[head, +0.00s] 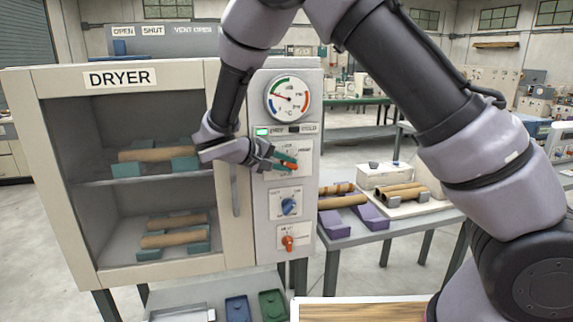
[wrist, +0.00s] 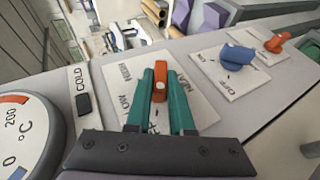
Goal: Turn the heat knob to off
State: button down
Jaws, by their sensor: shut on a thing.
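The heat knob is an orange-red bar knob (wrist: 160,90) with a pale dot, on a white plate (wrist: 195,100) in the wrist view. The plate reads HEAT, HIGH and LOW; lettering near the fingers is partly covered. My gripper (wrist: 161,88) has its teal fingers shut on the knob, one on each side. In the head view my gripper (head: 284,160) reaches the top knob plate of the dryer's control panel from the left, and only a bit of the orange knob (head: 293,167) shows there.
A blue knob (head: 289,206) and a lower orange knob (head: 288,242) sit below on the same panel. A round gauge (head: 289,98) is above, with a lit green lamp (head: 262,132) under it. The dryer door's vertical handle (head: 235,190) is close left of the panel.

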jog(key=shift+w+r, duration=0.1)
jog(key=c, duration=0.8)
grip_release()
jog(key=shift+a, duration=0.1)
jog(key=v, duration=1)
jog(key=shift+s+a, duration=0.15)
jog(key=shift+s, duration=0.2)
jog(key=shift+r, duration=0.15)
